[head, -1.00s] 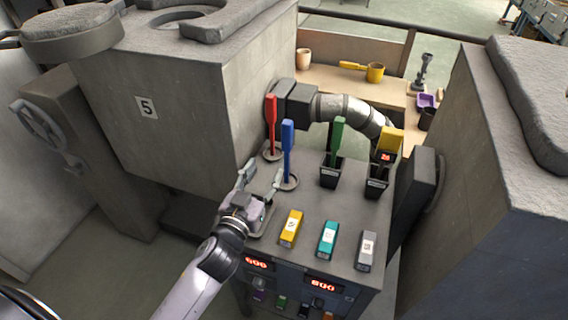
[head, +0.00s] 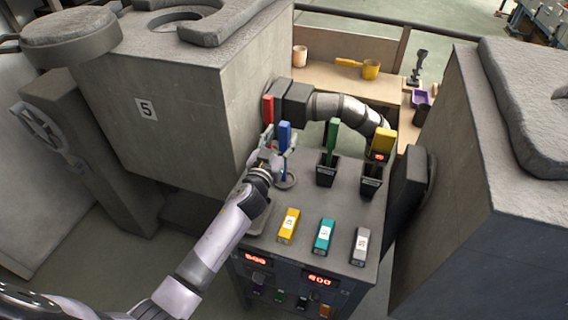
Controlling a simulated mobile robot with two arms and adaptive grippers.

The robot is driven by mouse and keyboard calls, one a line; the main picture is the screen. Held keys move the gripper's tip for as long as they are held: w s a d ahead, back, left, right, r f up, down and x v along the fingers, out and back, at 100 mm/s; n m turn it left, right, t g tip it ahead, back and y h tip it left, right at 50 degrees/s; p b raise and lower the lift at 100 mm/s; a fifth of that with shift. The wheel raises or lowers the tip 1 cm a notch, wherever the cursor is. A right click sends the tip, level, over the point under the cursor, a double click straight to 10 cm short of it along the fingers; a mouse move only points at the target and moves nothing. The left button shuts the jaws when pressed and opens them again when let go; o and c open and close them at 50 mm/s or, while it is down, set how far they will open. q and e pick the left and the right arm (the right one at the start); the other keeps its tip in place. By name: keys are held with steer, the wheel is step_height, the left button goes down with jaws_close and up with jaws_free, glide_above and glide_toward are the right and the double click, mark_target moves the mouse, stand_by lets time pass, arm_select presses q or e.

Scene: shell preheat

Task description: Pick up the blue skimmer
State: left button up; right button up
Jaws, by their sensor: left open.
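The gripper and wrist hide part of the handle. Whether the fingers touch it I cannot tell. My right gripper is not in view.
A red-handled tool (head: 267,109) stands close behind on the left. A green-handled tool (head: 333,135) and a yellow-handled one (head: 382,141) stand in black holders to the right. A large grey block (head: 160,100) borders the left.

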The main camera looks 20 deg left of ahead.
mark_target(282, 134)
arm_select(q)
steer(key=shift+w, duration=1.6)
steer(key=shift+s, duration=0.1)
steer(key=shift+c, duration=0.4)
steer(key=shift+r, duration=0.1)
jaws_close()
